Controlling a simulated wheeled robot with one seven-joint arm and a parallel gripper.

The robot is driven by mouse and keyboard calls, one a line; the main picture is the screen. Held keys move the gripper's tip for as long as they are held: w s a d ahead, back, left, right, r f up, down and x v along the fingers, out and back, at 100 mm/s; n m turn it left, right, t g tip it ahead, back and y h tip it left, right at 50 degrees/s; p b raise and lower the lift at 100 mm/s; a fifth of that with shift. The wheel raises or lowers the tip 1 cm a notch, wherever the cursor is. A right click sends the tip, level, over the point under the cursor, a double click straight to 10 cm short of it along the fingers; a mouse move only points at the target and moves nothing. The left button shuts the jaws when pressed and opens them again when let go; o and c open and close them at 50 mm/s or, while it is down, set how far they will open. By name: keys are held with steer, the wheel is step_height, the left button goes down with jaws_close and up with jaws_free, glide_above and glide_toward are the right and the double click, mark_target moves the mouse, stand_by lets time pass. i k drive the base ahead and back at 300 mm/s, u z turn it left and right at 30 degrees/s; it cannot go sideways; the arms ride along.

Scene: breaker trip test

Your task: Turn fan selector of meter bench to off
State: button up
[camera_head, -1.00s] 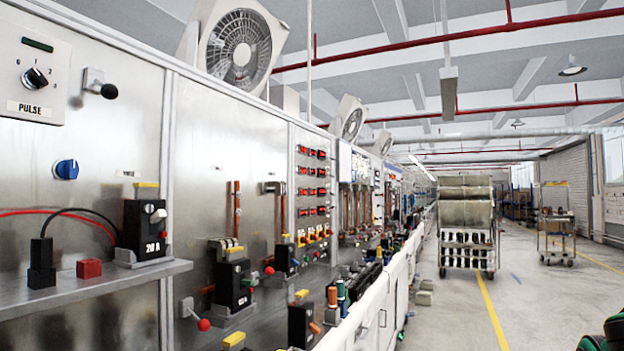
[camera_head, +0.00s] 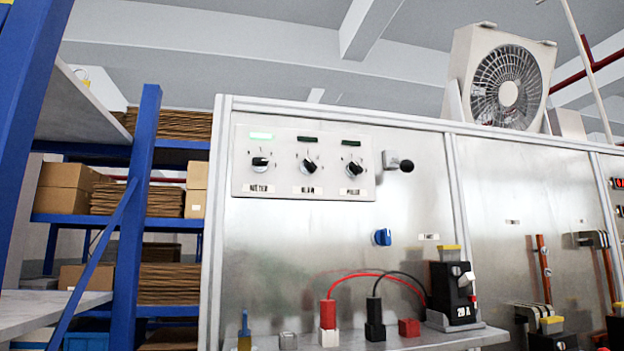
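The bench front is a metal panel (camera_head: 300,245) right of the shelving. A white plate (camera_head: 240,190) on it carries three black rotary knobs: a left knob (camera_head: 260,162), a middle knob (camera_head: 310,164) and a right knob (camera_head: 355,168). The lamp above the left knob is lit green; the other two are dark. The small labels are hard to read, so I cannot tell which knob is the fan selector. A blue knob (camera_head: 382,237) sits lower, with an unreadable label to its right. My gripper is not in view.
A shelf below holds a black breaker (camera_head: 453,292) marked 20 A, red and black leads, and small blocks. A black-ended lever (camera_head: 406,166) juts out beside the plate. A fan (camera_head: 507,88) stands on top. Blue shelving (camera_head: 139,200) with boxes is on the left.

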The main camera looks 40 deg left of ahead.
mark_target(260, 162)
steer(key=u, duration=1.8)
